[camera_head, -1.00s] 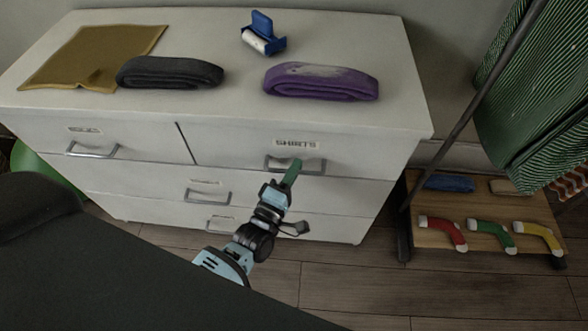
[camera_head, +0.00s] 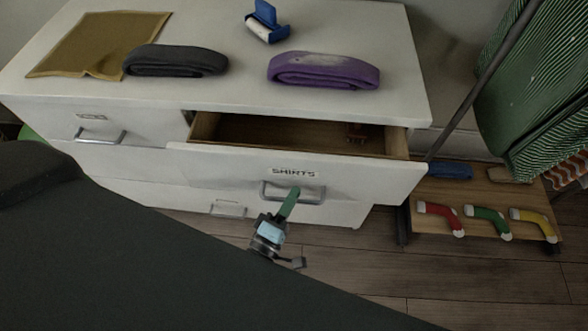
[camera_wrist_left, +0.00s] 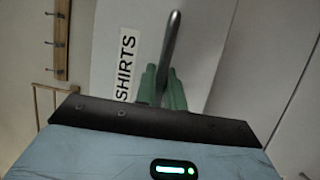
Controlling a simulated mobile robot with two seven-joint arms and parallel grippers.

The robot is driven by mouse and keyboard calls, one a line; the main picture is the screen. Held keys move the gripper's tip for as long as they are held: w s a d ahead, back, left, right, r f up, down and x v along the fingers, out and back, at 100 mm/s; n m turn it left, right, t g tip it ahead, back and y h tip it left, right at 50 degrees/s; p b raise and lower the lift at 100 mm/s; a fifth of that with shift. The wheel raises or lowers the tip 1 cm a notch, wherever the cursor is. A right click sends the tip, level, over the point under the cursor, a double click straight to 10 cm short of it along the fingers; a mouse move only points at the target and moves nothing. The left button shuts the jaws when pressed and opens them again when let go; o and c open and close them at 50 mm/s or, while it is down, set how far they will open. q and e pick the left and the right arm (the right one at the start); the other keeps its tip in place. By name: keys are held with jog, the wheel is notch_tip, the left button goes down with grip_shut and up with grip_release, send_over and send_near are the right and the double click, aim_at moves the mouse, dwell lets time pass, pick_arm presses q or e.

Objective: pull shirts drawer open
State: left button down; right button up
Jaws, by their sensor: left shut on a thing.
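The drawer labelled SHIRTS (camera_head: 230,168) is pulled partway out of the white dresser. My left gripper (camera_head: 290,196) is at the drawer's metal handle (camera_head: 310,196). In the left wrist view, the green fingers (camera_wrist_left: 161,88) are closed around the handle bar (camera_wrist_left: 172,42), beside the SHIRTS label (camera_wrist_left: 125,66). My right gripper is not in view.
On the dresser top (camera_head: 235,90) lie a tan cloth (camera_head: 98,45), a dark folded garment (camera_head: 175,61), a purple folded garment (camera_head: 323,71) and a blue roller (camera_head: 266,22). A rack with socks (camera_head: 487,222) and a green striped garment (camera_head: 530,90) stands right. Wooden floor is clear in front.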

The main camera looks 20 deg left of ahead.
pick_arm(q)
jog(key=s+d, duration=0.4)
jog(key=s, duration=1)
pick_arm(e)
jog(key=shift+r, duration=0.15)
pick_arm(q)
jog(key=c, duration=1.5)
grip_release()
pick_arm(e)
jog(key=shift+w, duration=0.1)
